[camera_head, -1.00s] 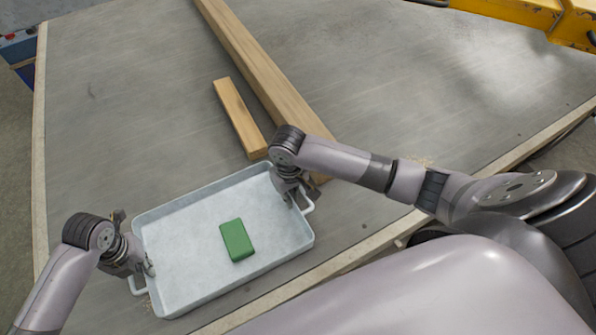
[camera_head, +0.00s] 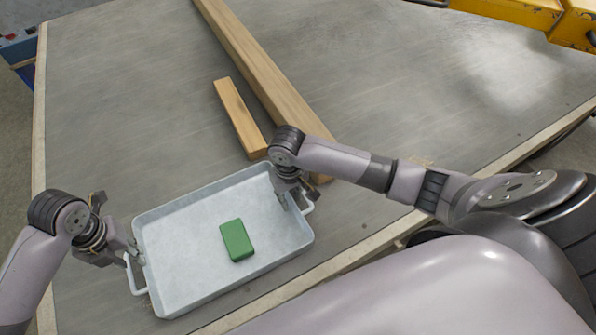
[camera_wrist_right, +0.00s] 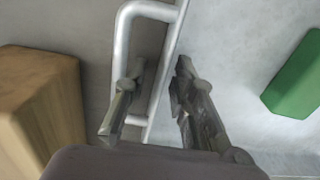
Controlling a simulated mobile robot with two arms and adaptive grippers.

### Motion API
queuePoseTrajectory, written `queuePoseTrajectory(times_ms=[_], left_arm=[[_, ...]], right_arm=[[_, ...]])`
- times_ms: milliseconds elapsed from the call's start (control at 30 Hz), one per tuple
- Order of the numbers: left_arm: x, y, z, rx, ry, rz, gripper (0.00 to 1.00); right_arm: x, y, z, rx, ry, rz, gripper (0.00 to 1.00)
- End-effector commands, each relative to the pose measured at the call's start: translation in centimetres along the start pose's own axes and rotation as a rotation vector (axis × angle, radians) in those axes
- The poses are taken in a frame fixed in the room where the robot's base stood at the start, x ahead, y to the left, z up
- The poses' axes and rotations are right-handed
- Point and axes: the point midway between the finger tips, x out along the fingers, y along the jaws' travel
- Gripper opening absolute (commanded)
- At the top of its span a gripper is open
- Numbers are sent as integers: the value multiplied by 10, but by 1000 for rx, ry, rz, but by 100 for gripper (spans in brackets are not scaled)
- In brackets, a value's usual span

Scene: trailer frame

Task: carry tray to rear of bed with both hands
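The light grey tray (camera_head: 160,295) lies on the grey bed near its front-left part, with a handle at each end. A green block (camera_head: 236,240) lies inside it. My left gripper (camera_head: 134,254) is at the tray's left handle (camera_head: 131,275); its fingers are too small to tell open or shut. My right gripper (camera_head: 290,198) is at the right handle (camera_head: 308,207). In the right wrist view, the right gripper's fingers (camera_wrist_right: 160,85) are apart, on either side of the tray rim beside the handle (camera_wrist_right: 122,50). The green block (camera_wrist_right: 295,85) also shows there.
A long wooden beam (camera_head: 255,65) and a short wooden block (camera_head: 240,118) lie on the bed (camera_head: 130,90) behind the tray. The short block is close to the tray's back edge. Yellow equipment (camera_head: 530,15) stands at the upper right. The bed's left and right areas are clear.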

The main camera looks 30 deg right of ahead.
Motion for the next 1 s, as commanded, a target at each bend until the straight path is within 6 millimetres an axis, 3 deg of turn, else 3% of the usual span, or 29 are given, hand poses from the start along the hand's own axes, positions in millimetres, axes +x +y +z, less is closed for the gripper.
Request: queuePoseTrajectory(times_ms=[133,367,467,800,1000], left_arm=[[-25,0,1,0,-3,1,25],[-40,0,0,-1,0,2,25],[-40,0,0,-1,1,1,25],[-39,0,0,0,1,1,25],[-39,0,0,0,1,1,25]], right_arm=[[0,0,0,0,0,0,25],[-5,0,-1,0,2,-1,25],[-18,0,-1,1,3,-2,25],[-89,0,-1,-1,4,-1,25],[-114,0,-1,0,2,-1,25]])
